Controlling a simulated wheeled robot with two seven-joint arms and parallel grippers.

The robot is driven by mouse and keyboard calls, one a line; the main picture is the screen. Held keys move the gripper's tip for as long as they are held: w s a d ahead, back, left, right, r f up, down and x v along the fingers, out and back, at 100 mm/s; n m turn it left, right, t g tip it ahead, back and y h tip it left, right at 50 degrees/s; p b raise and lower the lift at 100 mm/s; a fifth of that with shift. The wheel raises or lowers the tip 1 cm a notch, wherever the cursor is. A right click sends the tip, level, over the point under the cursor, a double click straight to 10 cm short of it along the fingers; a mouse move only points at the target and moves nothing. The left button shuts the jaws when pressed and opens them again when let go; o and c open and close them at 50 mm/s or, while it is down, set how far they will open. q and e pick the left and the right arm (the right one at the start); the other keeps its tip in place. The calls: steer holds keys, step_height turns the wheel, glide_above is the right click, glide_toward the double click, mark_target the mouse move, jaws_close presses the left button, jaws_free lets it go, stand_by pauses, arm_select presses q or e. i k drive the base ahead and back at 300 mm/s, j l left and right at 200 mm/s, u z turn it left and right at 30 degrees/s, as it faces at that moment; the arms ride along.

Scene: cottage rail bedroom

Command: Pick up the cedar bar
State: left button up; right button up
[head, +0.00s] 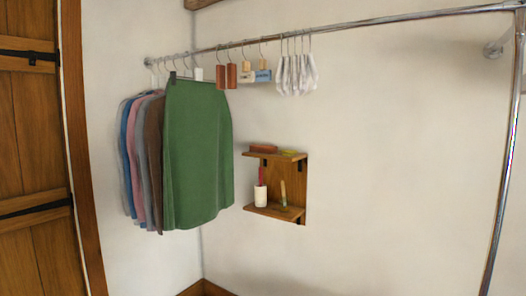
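Two reddish-brown blocks hang side by side from hooks on the metal rail, a left one (220,77) and a right one (232,76). A flat reddish-brown bar (263,149) lies on the top board of the small wooden wall shelf (272,156). Which of these is the cedar bar I cannot tell for sure from looks alone. Neither of my grippers shows in the head view.
The metal rail (400,20) crosses the room, with an upright post (507,160) at right. A green garment (197,150) and several others hang at left. A lint roller (261,195) stands on the lower shelf board.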

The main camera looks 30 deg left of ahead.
mark_target(256, 148)
steer(key=i+j, duration=0.15)
steer(key=j, duration=0.3)
steer(key=i+j+u, duration=0.15)
steer(key=j, duration=0.3)
steer(key=i+j, duration=0.2)
steer(key=j, duration=0.25)
steer(key=i+j+u, duration=0.15)
steer(key=j, duration=0.3)
steer(key=i+j, duration=0.25)
steer(key=j, duration=0.15)
steer(key=i+j+u, duration=0.15)
steer(key=j, duration=0.25)
steer(key=i, duration=0.1)
